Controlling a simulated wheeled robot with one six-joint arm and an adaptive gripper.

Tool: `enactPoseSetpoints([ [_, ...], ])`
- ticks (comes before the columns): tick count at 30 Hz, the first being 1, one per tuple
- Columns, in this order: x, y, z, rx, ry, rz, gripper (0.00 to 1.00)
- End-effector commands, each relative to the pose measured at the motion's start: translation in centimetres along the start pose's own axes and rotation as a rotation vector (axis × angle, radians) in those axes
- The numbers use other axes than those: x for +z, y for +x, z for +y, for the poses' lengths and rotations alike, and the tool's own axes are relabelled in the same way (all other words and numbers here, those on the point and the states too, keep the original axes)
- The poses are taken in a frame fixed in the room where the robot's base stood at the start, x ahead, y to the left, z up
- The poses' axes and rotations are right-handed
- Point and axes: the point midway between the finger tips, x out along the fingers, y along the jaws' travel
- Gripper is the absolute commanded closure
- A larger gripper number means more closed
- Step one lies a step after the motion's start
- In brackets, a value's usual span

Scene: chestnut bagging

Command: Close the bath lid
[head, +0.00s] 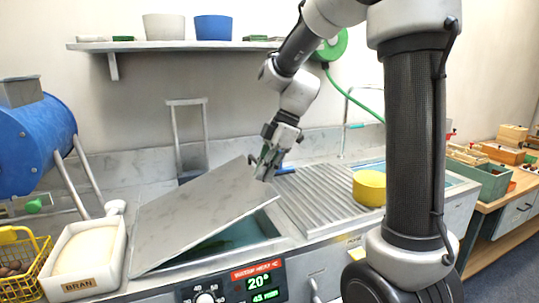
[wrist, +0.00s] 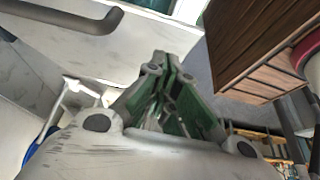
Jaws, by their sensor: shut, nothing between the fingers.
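The bath lid (head: 200,210) is a grey, marble-patterned panel in the head view. It is tilted partly open, its right edge raised above the bath (head: 240,232), where dark water shows beneath. My gripper (head: 264,170) is shut and empty, fingers pointing down, by the lid's raised right edge near its far corner. Whether it touches the lid cannot be told. In the wrist view my closed green-and-grey fingers (wrist: 164,62) have nothing between them. The bath control panel (head: 258,284) reads 20°.
A white BRAN tub (head: 84,262) stands left of the lid, beside a yellow basket (head: 22,268). A blue drum (head: 38,142) and a wall shelf (head: 180,45) are behind.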

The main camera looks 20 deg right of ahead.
Motion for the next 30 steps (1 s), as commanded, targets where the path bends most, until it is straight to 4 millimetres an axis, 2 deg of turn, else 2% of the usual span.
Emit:
enactPoseSetpoints([
  [6,1.7,1.6,0.0,0.000,0.001,-0.001,1.00],
  [21,2.4,2.2,0.0,-0.001,0.001,0.000,1.00],
  [26,5.0,4.6,0.0,-0.004,0.006,0.001,1.00],
  [30,7.8,7.8,0.0,-0.006,0.006,0.002,1.00],
])
